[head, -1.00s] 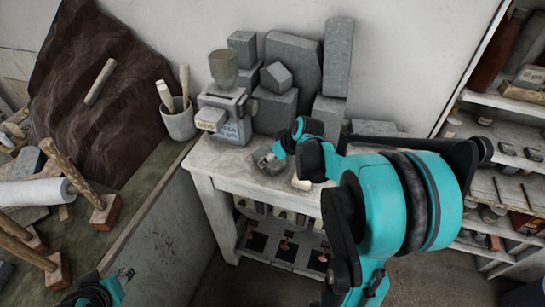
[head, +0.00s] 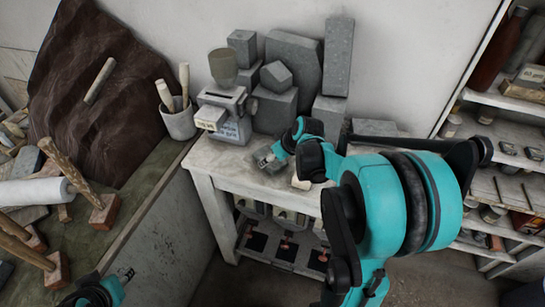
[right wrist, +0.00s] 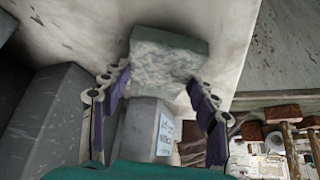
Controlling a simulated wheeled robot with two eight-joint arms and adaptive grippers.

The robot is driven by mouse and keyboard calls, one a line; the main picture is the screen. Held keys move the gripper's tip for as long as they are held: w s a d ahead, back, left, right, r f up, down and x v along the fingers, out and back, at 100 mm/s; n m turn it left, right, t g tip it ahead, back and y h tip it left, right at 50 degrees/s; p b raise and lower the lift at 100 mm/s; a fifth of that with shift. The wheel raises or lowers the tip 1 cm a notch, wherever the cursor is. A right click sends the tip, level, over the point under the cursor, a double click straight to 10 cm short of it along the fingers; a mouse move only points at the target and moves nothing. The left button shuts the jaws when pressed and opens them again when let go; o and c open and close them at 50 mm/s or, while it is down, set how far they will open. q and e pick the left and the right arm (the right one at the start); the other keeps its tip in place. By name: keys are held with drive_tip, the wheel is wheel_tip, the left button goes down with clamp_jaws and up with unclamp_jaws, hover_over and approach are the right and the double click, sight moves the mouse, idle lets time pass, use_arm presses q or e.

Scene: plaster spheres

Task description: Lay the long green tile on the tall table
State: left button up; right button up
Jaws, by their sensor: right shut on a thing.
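The tall table (head: 222,170) is the pale one against the wall in the head view, with a shelf underneath. My right gripper (head: 264,159) is over its top, near the front middle. In the right wrist view, my right gripper (right wrist: 152,88) has its fingers on either side of a rough grey-green block, the green tile (right wrist: 168,54), and is shut on it. The tile's full length does not show. I cannot tell whether it touches the tabletop.
Grey plaster solids (head: 293,62) and a grey grinder-like device (head: 226,105) stand at the table's back. A tool pot (head: 180,121) is at its left. A small pale block (head: 301,183) lies by my right wrist. The front left tabletop is clear.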

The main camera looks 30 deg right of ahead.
drive_tip(key=shift+f+b, duration=0.35)
drive_tip(key=shift+f, duration=0.1)
drive_tip(key=o, duration=1.6)
drive_tip(key=shift+o, duration=0.2)
drive_tip(key=shift+r+p, duration=1.6)
drive_tip(key=shift+r, duration=0.45)
